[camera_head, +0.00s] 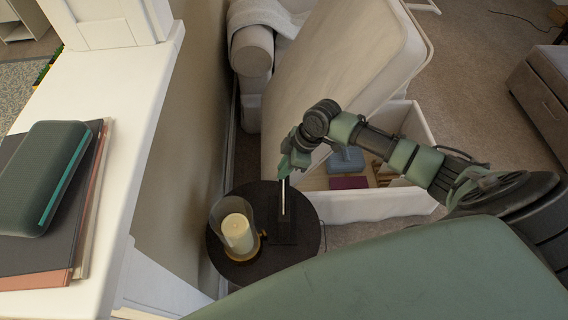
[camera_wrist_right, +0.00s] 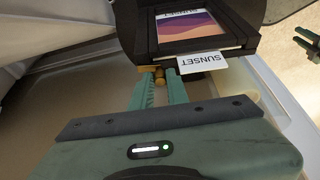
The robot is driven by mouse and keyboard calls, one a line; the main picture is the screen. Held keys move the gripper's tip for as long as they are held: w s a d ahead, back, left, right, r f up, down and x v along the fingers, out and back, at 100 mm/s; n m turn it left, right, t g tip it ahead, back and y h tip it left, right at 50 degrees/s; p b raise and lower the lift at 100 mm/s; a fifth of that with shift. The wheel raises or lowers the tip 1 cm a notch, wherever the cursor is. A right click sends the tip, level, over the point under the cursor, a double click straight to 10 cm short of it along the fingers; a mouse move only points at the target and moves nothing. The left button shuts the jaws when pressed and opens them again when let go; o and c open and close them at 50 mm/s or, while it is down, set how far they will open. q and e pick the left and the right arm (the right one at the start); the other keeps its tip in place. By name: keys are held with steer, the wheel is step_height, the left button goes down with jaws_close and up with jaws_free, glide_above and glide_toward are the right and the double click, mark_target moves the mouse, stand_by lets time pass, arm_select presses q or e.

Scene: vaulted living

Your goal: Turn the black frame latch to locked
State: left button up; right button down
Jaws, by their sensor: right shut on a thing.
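The black frame (camera_wrist_right: 252,42) holds a sunset picture (camera_wrist_right: 185,24) in the right wrist view, with a white "SUNSET" card (camera_wrist_right: 202,62) at its edge. A small brass latch (camera_wrist_right: 159,74) sits at that edge, between the fingertips of my right gripper (camera_wrist_right: 160,84), which is shut on it. The fingers partly hide the latch. In the head view my right gripper (camera_head: 284,178) is at the top of the frame (camera_head: 286,212), which stands nearly edge-on on a small round black table (camera_head: 230,268). My left gripper is out of view.
A glass candle holder with a cream candle (camera_head: 238,233) stands just left of the frame on the table. A wall and white ledge (camera_head: 115,125) lie to the left. A pale open box (camera_head: 375,207) is behind my right arm, with a large cream panel (camera_head: 335,65) above it.

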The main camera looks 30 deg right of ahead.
steer(key=m+h+p, duration=0.1)
steer(key=m+p, duration=0.2)
steer(key=p, duration=0.1)
steer(key=m+t+h+p, duration=0.1)
steer(key=m+p, duration=0.3)
steer(key=p, duration=0.1)
steer(key=a+m+t+h+p, duration=0.1)
steer(key=m+p, duration=0.2)
steer(key=p, duration=0.2)
steer(key=shift+s+r+m, duration=0.2)
steer(key=shift+r+m, duration=0.1)
steer(key=shift+m, duration=0.1)
steer(key=shift+a+f+m+h+p, duration=0.1)
steer(key=shift+m+h+p, duration=0.6)
steer(key=shift+m, duration=0.5)
steer(key=shift+f+m+h+p, duration=0.1)
steer(key=shift+m+h+p, duration=0.4)
steer(key=shift+m, duration=1)
steer(key=c, duration=1.6)
jaws_free()
steer(key=shift+c, duration=0.2)
